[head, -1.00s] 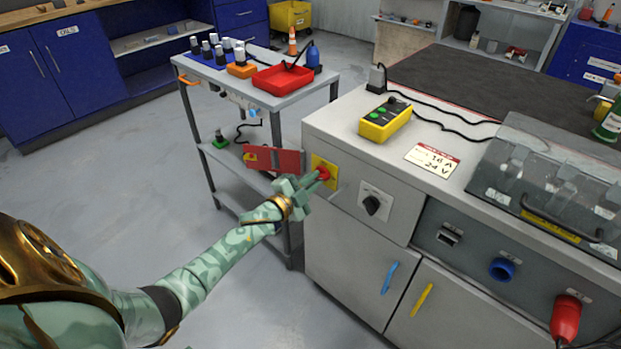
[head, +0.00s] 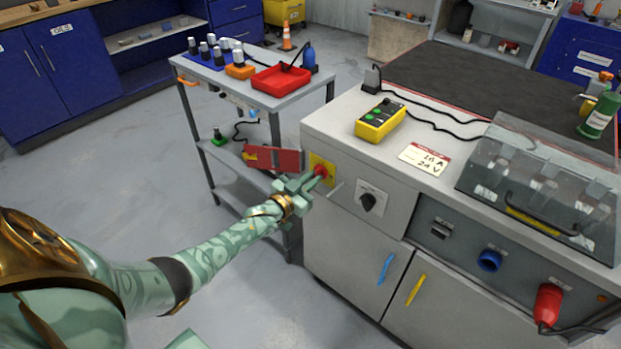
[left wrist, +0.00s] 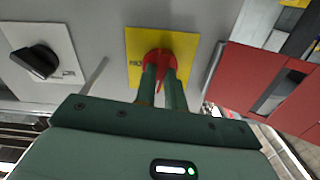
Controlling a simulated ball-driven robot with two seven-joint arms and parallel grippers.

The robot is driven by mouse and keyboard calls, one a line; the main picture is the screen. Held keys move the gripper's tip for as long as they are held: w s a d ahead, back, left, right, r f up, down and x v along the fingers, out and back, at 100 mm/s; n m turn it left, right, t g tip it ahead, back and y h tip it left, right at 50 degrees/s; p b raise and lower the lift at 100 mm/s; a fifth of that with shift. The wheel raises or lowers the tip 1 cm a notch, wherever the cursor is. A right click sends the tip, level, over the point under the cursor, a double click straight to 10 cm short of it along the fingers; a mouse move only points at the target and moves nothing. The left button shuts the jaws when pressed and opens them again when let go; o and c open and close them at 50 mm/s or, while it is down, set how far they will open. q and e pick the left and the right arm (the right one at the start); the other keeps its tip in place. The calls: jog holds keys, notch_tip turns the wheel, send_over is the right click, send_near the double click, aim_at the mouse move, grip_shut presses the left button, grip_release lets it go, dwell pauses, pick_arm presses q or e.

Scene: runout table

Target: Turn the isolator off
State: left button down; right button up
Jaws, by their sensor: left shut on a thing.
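The isolator is a red rotary handle (head: 319,170) on a yellow plate (head: 327,180), on the front of the grey cabinet near its left corner. My left gripper (head: 314,176) reaches it from the left and is shut on the red handle. In the left wrist view the two green fingers are close together on the red handle (left wrist: 158,56), in front of the yellow plate (left wrist: 190,44). The fingers hide part of the handle, so I cannot tell its exact angle. My right gripper is not in view.
A red plate (head: 285,160) sticks out just left of the isolator. A black rotary knob (head: 368,202) on a white plate is to the right. A grey trolley (head: 290,100) with a red tray stands at the left. A yellow button box (head: 381,120) sits on the cabinet top.

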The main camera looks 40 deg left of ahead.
pick_arm(q)
jog(key=shift+f+n, duration=0.1)
jog(key=shift+n, duration=0.6)
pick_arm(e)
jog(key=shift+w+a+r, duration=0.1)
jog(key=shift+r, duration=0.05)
pick_arm(q)
jog(key=c, duration=1.5)
grip_release()
jog(key=shift+s, duration=0.1)
